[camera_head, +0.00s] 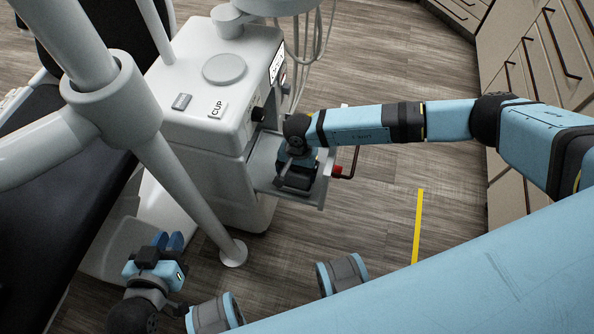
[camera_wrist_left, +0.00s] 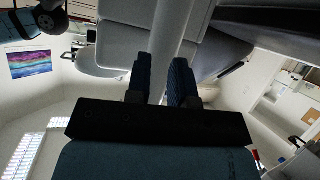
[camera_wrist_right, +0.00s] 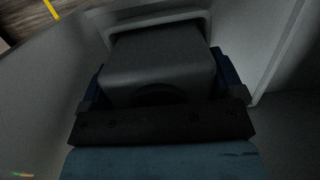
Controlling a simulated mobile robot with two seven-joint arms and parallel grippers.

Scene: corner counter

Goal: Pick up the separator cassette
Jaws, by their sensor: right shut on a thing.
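The separator cassette (camera_wrist_right: 160,60) shows in the right wrist view as a dark grey block with a raised loop-like rim at its far end. My right gripper (camera_wrist_right: 162,82) is shut on it, with a blue finger on each side. In the head view my right gripper (camera_head: 297,178) reaches down into the open drawer (camera_head: 262,172) of the white dental unit, and it largely hides the cassette there. My left gripper (camera_head: 168,241) is open and empty at the lower left, near the white pole; its two parted fingers show in the left wrist view (camera_wrist_left: 161,75).
The white unit (camera_head: 190,130) with a CUP button and a round lid stands left of the drawer. A red-ended handle (camera_head: 338,171) sticks out at the drawer's right. A white pole (camera_head: 195,205) stands between my grippers. The floor to the right is clear, with a yellow strip (camera_head: 418,225).

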